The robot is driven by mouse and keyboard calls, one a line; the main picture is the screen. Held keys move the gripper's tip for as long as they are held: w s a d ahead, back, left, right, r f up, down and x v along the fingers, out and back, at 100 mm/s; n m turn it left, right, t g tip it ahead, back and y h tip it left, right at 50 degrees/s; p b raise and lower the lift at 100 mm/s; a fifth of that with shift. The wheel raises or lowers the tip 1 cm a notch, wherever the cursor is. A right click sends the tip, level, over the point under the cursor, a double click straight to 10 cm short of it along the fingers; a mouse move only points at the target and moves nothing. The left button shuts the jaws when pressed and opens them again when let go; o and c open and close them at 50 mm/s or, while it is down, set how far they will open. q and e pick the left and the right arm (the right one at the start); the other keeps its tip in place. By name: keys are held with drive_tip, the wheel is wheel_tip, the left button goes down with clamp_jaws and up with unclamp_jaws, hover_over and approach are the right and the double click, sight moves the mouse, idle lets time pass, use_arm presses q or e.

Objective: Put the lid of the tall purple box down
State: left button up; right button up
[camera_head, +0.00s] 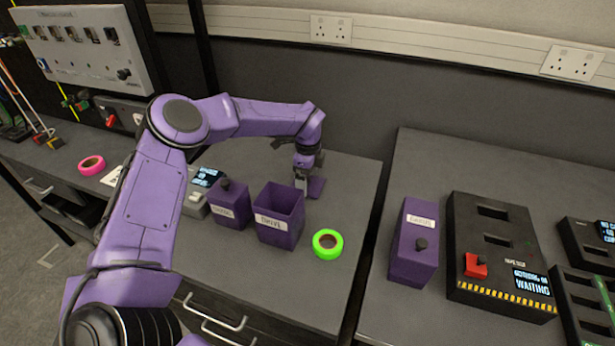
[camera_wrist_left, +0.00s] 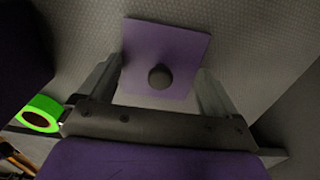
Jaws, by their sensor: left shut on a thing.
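An open purple box (camera_head: 278,222) with a white label stands on the left bench, its top uncovered. My left gripper (camera_head: 305,172) is behind it, low over the back of the bench. A flat purple lid (camera_head: 317,188) is at this gripper. In the left wrist view the square lid (camera_wrist_left: 183,45) with its round dark knob (camera_wrist_left: 160,77) lies between the two fingers of the gripper (camera_wrist_left: 160,88), which is shut on it. I cannot tell whether the lid touches the bench. My right gripper is out of view.
A lidded purple box (camera_head: 230,208) stands left of the open one, and a green tape roll (camera_head: 328,244) to its right. Another purple box (camera_head: 412,250) and a black tester (camera_head: 500,250) are on the right bench. A gap separates the benches. The back wall is close.

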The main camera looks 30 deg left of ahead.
sight(308, 178)
use_arm(q)
drive_tip(key=shift+f, duration=0.15)
drive_tip(key=shift+f, duration=0.15)
drive_tip(key=o, duration=0.7)
drive_tip(key=shift+r, duration=0.55)
wheel_tip(308, 178, up, 11)
drive_tip(key=b, duration=0.1)
drive_tip(key=shift+r+b, duration=0.2)
drive_tip(key=shift+b, duration=0.15)
